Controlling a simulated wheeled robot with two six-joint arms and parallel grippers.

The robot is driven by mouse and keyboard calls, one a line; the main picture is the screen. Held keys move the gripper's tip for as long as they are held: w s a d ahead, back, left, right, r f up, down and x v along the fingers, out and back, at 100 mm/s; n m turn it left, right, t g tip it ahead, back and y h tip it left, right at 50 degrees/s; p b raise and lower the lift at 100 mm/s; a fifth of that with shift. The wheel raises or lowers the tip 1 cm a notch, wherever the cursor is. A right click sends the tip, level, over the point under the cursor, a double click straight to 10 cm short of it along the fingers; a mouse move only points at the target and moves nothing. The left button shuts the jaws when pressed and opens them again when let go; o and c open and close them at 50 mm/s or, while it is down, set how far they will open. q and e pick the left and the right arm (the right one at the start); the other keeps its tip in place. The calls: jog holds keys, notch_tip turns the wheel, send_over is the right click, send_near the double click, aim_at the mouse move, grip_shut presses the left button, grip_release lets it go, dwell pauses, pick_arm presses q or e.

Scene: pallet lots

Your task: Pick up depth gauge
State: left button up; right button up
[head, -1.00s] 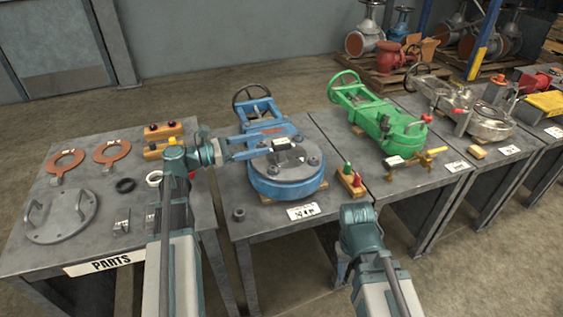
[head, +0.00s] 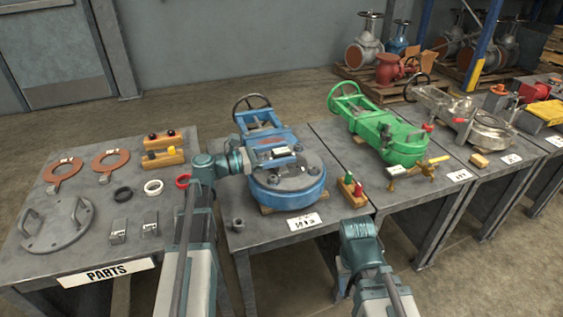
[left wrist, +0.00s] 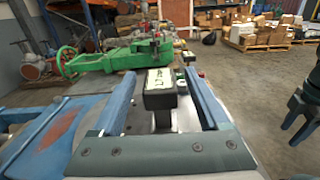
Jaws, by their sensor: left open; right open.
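The depth gauge (head: 283,152) is a small dark block with a pale label face. It stands on the grey top plate of the blue valve (head: 288,192). In the left wrist view the gauge (left wrist: 160,88) is upright between my two fingers, with a gap on each side. My left gripper (head: 289,151) is open around the gauge, and its fingers (left wrist: 160,78) reach to either side of it. My right arm is low in front of the tables in the head view; its fingers do not show.
A green valve (head: 390,135) stands on the table to the right. A wooden block with red and green pegs (head: 352,190) is beside the blue valve. The parts table (head: 95,240) at left holds rings, a handled lid and small blocks.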

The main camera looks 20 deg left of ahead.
pick_arm(q)
grip_shut()
dwell(0.3)
jog(key=shift+r, duration=0.1)
pick_arm(e)
jog(key=shift+r, duration=0.15)
